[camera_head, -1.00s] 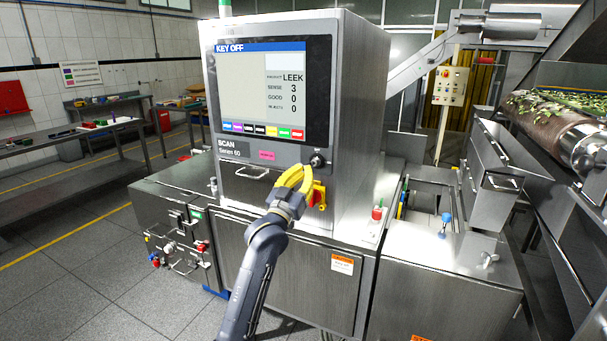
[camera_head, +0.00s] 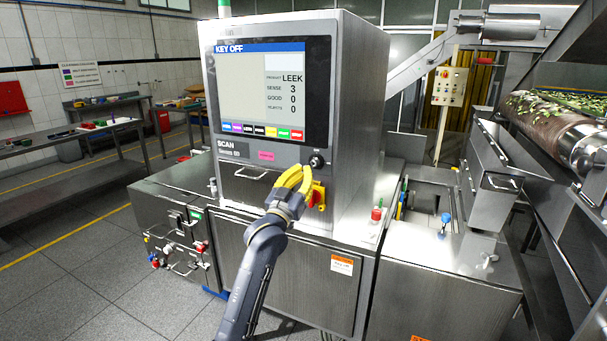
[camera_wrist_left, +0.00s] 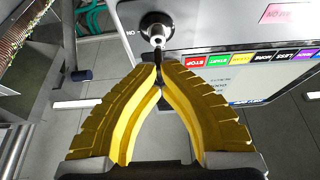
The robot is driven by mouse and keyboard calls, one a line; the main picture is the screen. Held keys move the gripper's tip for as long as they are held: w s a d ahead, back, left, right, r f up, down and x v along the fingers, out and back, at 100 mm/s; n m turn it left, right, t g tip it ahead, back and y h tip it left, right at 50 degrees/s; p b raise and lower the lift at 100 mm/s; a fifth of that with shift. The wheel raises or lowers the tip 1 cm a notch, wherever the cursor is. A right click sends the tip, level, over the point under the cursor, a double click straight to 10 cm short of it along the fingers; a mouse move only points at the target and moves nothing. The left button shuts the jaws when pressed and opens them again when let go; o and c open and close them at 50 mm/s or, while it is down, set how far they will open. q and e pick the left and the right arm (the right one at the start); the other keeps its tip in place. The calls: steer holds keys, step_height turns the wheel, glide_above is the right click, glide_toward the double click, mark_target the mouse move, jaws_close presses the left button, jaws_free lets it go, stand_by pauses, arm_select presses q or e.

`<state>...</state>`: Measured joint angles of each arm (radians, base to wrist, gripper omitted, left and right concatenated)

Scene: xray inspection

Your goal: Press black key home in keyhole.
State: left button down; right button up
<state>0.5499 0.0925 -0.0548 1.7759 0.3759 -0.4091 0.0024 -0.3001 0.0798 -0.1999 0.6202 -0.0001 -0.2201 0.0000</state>
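The keyhole (camera_head: 316,161) is a round dark lock on the front panel, below the screen. It also shows in the left wrist view (camera_wrist_left: 155,28), with a pale metal centre. My left gripper (camera_head: 303,173) has its yellow fingers up at the panel, just below and left of the keyhole. In the left wrist view its fingertips (camera_wrist_left: 159,70) close together on the small black key (camera_wrist_left: 158,74). The key lines up with the lock centre and appears to meet it; how deep it sits is hidden. The screen (camera_head: 268,90) reads KEY OFF. My right gripper is out of view.
A pink label (camera_head: 266,155) is left of the keyhole. A drawer handle (camera_head: 244,175) sticks out lower left.

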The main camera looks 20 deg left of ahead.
arm_select(q)
steer(key=shift+w+d, duration=0.2)
steer(key=shift+w, duration=1.15)
stand_by(3.1)
steer(key=shift+w+f, duration=0.1)
steer(key=shift+w, duration=0.1)
stand_by(1.6)
steer(key=c, duration=1.8)
jaws_free()
steer(key=shift+w+d, duration=0.1)
steer(key=shift+o, duration=1.4)
